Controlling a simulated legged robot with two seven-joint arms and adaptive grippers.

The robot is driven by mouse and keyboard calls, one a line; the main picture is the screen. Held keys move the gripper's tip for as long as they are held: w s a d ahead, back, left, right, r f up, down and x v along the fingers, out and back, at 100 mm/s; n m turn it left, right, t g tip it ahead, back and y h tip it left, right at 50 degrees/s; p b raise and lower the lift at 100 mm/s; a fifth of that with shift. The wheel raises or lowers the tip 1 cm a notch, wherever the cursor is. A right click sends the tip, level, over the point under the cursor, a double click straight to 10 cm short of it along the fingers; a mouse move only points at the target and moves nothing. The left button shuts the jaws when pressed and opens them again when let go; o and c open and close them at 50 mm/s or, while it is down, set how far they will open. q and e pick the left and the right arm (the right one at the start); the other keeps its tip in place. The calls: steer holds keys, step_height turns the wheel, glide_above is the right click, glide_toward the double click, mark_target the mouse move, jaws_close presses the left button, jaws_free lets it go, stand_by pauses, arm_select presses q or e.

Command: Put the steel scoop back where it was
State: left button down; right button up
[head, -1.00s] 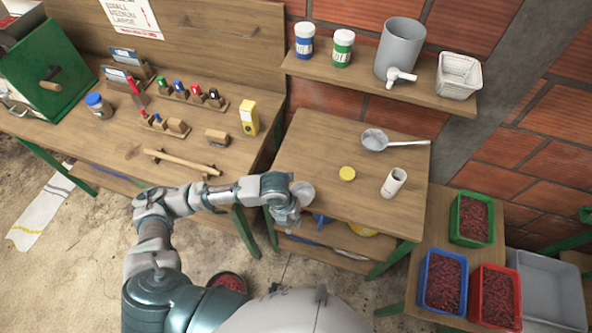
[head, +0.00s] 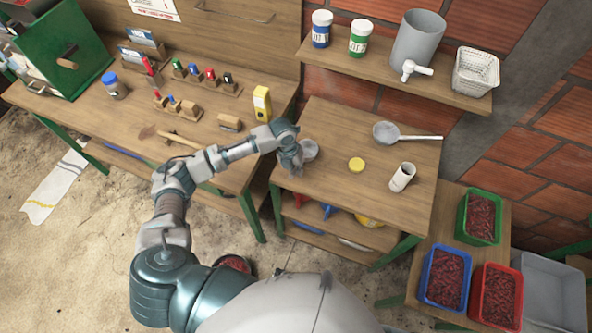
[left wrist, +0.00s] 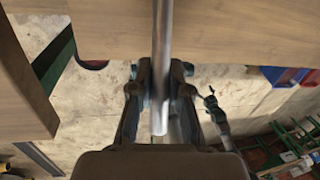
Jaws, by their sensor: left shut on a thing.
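My left gripper (head: 290,162) is shut on the steel scoop (head: 309,150) at the left edge of the small wooden table (head: 330,190). The scoop's round grey bowl shows just right of the gripper, over the tabletop; I cannot tell whether it touches. In the left wrist view, the scoop's shiny straight handle (left wrist: 162,60) runs between the two fingers (left wrist: 160,100), with wood behind its upper part and floor below. The bowl is out of that view.
On the small table are a long-handled round strainer or pan (head: 387,133), a yellow lid (head: 356,164) and a white cup (head: 402,177). A shelf (head: 400,72) hangs behind. The long workbench (head: 150,120) stands left; crates (head: 443,277) stand right. The table's middle front is clear.

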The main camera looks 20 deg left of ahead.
arm_select(q)
steer(key=shift+f, duration=0.5)
steer(key=shift+d, duration=0.1)
steer(key=c, duration=1.1)
jaws_free()
steer(key=r, duration=0.4)
steer(key=a+r, duration=0.1)
steer(key=r, duration=0.3)
steer(key=a+r, duration=0.1)
steer(key=r, duration=0.2)
steer(key=shift+s+a+r, duration=0.1)
steer(key=shift+a+r, duration=0.05)
steer(key=shift+r, duration=0.25)
